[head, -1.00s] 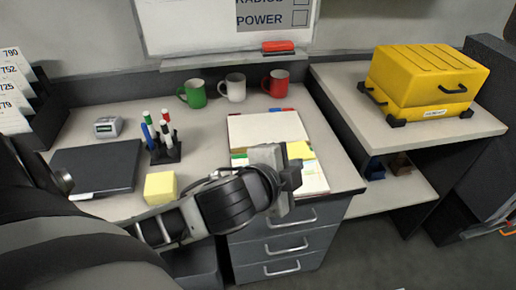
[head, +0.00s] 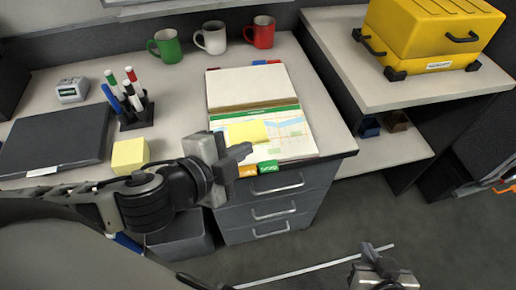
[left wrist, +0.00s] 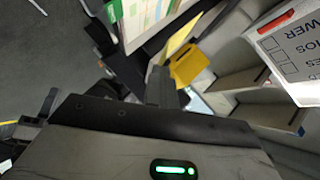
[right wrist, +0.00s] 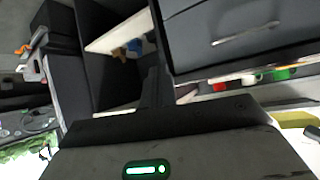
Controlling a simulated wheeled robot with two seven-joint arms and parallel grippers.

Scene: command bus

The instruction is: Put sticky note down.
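A yellow sticky note (head: 247,132) shows over the lower page of the open binder (head: 285,140). My left gripper (head: 238,152) is at the note's near edge, above the binder's front left part. Its fingers look shut on the note, though the grip itself is hidden. In the left wrist view my left fingers (left wrist: 165,85) look close together. I cannot tell whether the note touches the page. My right gripper (head: 380,270) is low over the floor, in front of the drawers; its fingers (right wrist: 156,85) look shut and empty in the right wrist view.
A yellow note block (head: 130,153), a pen holder (head: 137,119), a dark laptop-like slab (head: 55,138) and several mugs (head: 211,38) stand on the desk. Drawers (head: 275,205) are below the binder. A yellow case (head: 430,40) sits on the right-hand desk.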

